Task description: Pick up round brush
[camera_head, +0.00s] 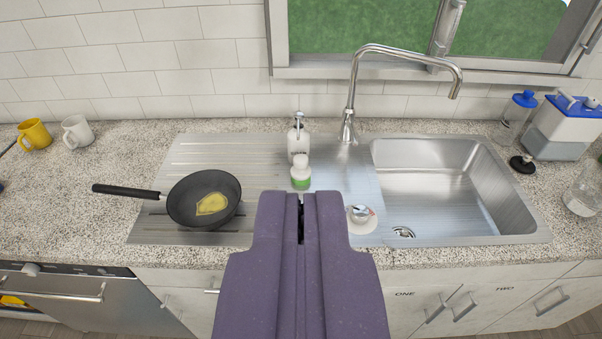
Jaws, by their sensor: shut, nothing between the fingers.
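My gripper (301,212) fills the lower middle of the view, with its purple fingers shut and nothing between them. I cannot tell for sure which thing is the round brush. A small white and green knobbed thing (300,173) stands on the steel drainboard just beyond my fingertips, apart from them. A dark, round, low thing (522,164) lies on the counter right of the sink. A small metal-topped piece on a white round base (361,216) sits right of my fingers, partly hidden by them.
A white pump bottle (298,140) stands behind the white and green thing. A pan (204,199) with yellow food lies on the left of the drainboard (190,150). The tall faucet (352,100) rises beside the empty sink (450,185).

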